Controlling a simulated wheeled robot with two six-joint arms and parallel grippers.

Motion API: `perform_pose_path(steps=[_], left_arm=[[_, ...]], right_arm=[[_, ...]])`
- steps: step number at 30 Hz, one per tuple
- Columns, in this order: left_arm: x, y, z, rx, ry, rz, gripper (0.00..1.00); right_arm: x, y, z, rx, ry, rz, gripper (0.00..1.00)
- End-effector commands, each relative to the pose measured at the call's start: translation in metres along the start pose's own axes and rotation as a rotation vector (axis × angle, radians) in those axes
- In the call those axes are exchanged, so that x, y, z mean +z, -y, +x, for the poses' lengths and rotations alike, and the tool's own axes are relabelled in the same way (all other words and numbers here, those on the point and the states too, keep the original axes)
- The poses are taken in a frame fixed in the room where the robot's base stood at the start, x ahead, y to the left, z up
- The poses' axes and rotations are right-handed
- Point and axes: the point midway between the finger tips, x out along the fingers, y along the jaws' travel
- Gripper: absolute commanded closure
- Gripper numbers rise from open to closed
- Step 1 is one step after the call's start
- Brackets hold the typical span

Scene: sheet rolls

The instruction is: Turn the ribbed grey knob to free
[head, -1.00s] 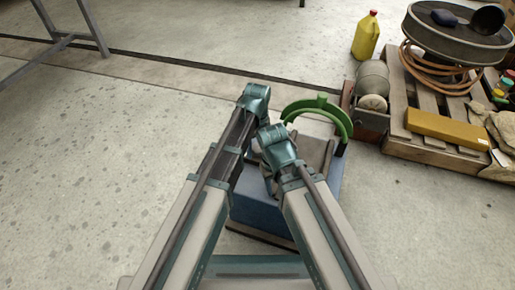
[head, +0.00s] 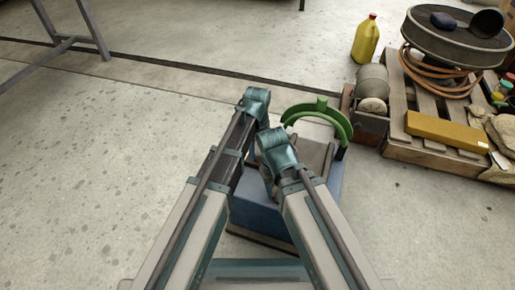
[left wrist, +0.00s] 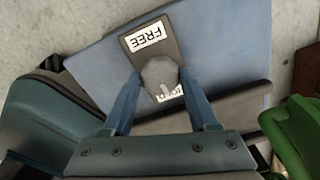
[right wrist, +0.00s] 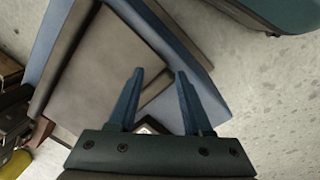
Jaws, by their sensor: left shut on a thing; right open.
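The ribbed grey knob (left wrist: 160,74) sits on a dark plate on a blue machine face in the left wrist view. A white label reading FREE (left wrist: 148,39) is on the plate at one side of the knob. A second white label (left wrist: 170,94) on the opposite side is partly covered and I cannot read it. A pale mark on the knob is toward this second label. My left gripper (left wrist: 161,88) is shut on the knob, a finger on each side. My right gripper (right wrist: 160,74) is open and empty above the machine. The knob is hidden in the head view.
The blue machine (head: 258,213) stands on the floor below my arms, with a green curved guard (head: 318,108) at its far side. A pallet (head: 430,153) with a yellow box (head: 447,130) is at the right, a yellow bottle (head: 366,40) behind.

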Motion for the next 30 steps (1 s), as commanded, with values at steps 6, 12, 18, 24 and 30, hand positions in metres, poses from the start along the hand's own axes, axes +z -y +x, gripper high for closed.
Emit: perform_pose_path(steps=[6, 12, 18, 24, 30], left_arm=[[0.0000, 0.0000, 0.0001, 0.000, 0.000, -0.167, 0.96], [0.0000, 0.0000, 0.0001, 0.000, 0.000, -0.357, 0.96], [0.0000, 0.0000, 0.0001, 0.000, 0.000, -0.547, 0.96], [0.0000, 0.0000, 0.0001, 0.000, 0.000, -0.737, 0.96], [0.0000, 0.0000, 0.0001, 0.000, 0.000, -0.927, 0.96]], right_arm=[[0.0000, 0.0000, 0.0001, 0.000, 0.000, 0.000, 0.50], [0.0000, 0.0000, 0.0001, 0.000, 0.000, 0.000, 0.50], [0.0000, 0.0000, 0.0001, 0.000, 0.000, 0.000, 0.50], [0.0000, 0.0000, 0.0001, 0.000, 0.000, 0.000, 0.50], [0.0000, 0.0000, 0.0001, 0.000, 0.000, 0.000, 0.50]])
